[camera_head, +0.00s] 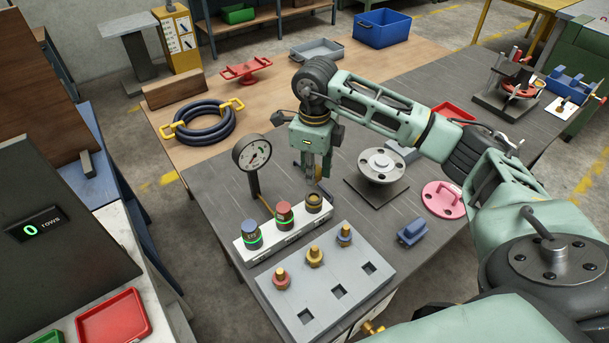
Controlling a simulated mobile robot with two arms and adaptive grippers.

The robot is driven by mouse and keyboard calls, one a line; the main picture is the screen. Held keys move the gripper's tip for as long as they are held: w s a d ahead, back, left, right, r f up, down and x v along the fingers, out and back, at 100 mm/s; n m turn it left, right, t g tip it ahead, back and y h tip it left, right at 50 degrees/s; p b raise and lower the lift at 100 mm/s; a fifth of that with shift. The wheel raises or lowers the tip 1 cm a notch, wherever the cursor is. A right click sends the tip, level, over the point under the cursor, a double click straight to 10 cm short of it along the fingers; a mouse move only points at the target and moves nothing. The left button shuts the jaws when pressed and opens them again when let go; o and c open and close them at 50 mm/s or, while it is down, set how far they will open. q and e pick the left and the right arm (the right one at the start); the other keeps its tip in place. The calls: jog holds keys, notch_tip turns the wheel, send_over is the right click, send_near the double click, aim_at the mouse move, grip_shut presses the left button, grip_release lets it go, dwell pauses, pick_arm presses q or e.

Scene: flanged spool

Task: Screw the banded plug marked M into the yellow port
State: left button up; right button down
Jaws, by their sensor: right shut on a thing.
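The yellow port (314,204) is a dark-topped ring with a yellow-brown band at the right end of a white block (268,245). My right gripper (318,178) points down just above and behind the yellow port. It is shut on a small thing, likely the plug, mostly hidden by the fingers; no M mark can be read. Whether it touches the port cannot be told. My left gripper is not in view.
A grey plate (325,308) in front holds red, yellow and blue brass-topped pieces beside three empty square holes. A dial gauge (252,154) stands left of my gripper. A flanged spool (381,166), pink disc (444,199) and blue block (412,232) lie right.

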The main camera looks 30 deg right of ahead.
aim_at(313, 201)
jog(key=shift+d+m, duration=0.15)
jog(key=shift+m, duration=0.15)
jog(key=shift+f, duration=0.25)
notch_tip(313, 201, down, 4)
jog(key=b, duration=0.2)
jog(key=shift+w+r+b, duration=0.1)
jog(key=shift+b, duration=0.25)
jog(key=shift+r, duration=0.1)
jog(key=shift+f+b, duration=1.55)
jog(key=shift+f, duration=0.05)
dwell(0.5)
